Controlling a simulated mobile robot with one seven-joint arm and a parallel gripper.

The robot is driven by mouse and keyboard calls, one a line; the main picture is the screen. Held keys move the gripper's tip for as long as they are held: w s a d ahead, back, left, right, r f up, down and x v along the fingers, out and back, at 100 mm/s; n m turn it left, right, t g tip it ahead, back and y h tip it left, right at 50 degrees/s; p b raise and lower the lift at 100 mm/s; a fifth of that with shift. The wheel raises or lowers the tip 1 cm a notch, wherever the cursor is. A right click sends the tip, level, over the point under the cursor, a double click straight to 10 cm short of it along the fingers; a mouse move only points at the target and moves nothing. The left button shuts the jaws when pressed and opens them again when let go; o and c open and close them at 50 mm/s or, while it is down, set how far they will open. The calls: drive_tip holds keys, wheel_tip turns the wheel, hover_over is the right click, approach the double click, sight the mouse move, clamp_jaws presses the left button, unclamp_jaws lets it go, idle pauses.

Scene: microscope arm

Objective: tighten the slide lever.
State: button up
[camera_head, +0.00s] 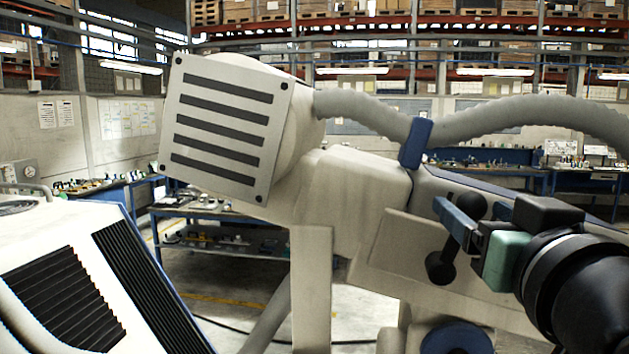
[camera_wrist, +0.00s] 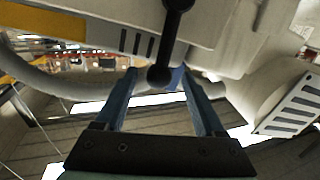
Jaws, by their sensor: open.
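The slide lever is a black rod with a ball at each end. In the head view its lower ball (camera_head: 440,268) shows below my gripper (camera_head: 455,222), whose blue finger crosses in front of the rod. In the wrist view the lever (camera_wrist: 171,40) hangs from the top edge, and its near ball appears between the two blue fingertips of my gripper (camera_wrist: 160,84). The gripper is open, with a visible gap on each side of the ball. I cannot tell whether the fingers touch the lever.
The lever sits against the side of a large beige machine arm (camera_head: 350,190) with a slatted square head (camera_head: 225,128). A ribbed hose (camera_head: 365,110) runs above it. A beige housing with black vents (camera_head: 70,300) stands at lower left. Workbenches are in the background.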

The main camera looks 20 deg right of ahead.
drive_tip(key=shift+p+x, duration=0.3)
drive_tip(key=shift+x, duration=0.6)
drive_tip(key=shift+w+d, duration=0.15)
drive_tip(key=shift+w, duration=0.1)
clamp_jaws()
idle(0.6)
